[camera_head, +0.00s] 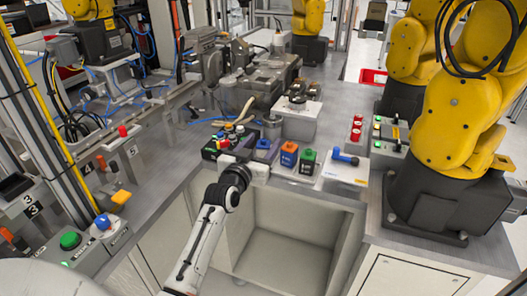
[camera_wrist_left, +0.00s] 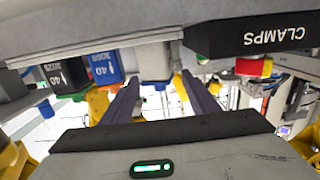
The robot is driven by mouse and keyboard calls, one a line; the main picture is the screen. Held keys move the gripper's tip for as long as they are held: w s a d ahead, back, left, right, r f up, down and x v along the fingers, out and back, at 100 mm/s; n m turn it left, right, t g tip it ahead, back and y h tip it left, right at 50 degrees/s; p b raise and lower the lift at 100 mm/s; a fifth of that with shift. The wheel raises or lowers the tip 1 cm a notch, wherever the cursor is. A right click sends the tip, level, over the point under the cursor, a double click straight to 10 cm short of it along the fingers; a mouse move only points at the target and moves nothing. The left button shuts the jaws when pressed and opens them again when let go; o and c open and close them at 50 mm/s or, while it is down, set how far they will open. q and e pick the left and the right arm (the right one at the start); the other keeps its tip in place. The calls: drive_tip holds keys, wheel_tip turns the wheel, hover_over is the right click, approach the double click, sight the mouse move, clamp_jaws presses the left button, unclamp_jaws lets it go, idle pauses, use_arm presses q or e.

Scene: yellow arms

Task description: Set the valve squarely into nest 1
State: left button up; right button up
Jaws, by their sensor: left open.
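A small part with a blue handle (camera_head: 343,157), which looks like the valve, lies on a white plate (camera_head: 346,174) at the right of the front worktop. I cannot make out any label for nest 1. My left gripper (camera_head: 258,170) is at the worktop's front edge, left of that part and apart from it. Its fingertips are hard to see in the head view. In the left wrist view its two dark fingers (camera_wrist_left: 161,92) are spread apart. A grey block (camera_wrist_left: 152,60) shows beyond the gap; I see nothing clearly held. My right gripper is not in view.
Blue (camera_head: 265,146), orange (camera_head: 288,153) and green (camera_head: 307,160) blocks stand in a row beside the gripper. A black CLAMPS button box (camera_wrist_left: 250,38) is close by. A white block (camera_head: 297,118) stands behind; a yellow arm (camera_head: 465,110) stands at the right. An open recess (camera_head: 285,245) lies below the edge.

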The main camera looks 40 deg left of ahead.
use_arm(q)
drive_tip(key=shift+w+a, duration=0.1)
drive_tip(key=shift+w, duration=0.4)
drive_tip(key=c, duration=1.3)
wheel_tip(320, 180, up, 10)
drive_tip(key=shift+f+p, duration=0.1)
drive_tip(key=shift+p, duration=0.25)
drive_tip(key=h, duration=0.1)
approach(263, 139)
drive_tip(key=w+d+r, duration=0.2)
drive_tip(key=w+d, duration=0.1)
drive_tip(key=d, duration=0.1)
drive_tip(key=s+d+m+h, duration=0.1)
drive_tip(key=s+d, duration=0.6)
drive_tip(key=s, duration=0.3)
drive_tip(key=s+d+m+h, duration=0.1)
drive_tip(key=s+d+h, duration=0.1)
drive_tip(key=s+d, duration=0.5)
drive_tip(key=s+f, duration=0.1)
drive_tip(key=s, duration=0.2)
drive_tip(key=shift+m+t, duration=0.3)
drive_tip(key=shift+m, duration=0.1)
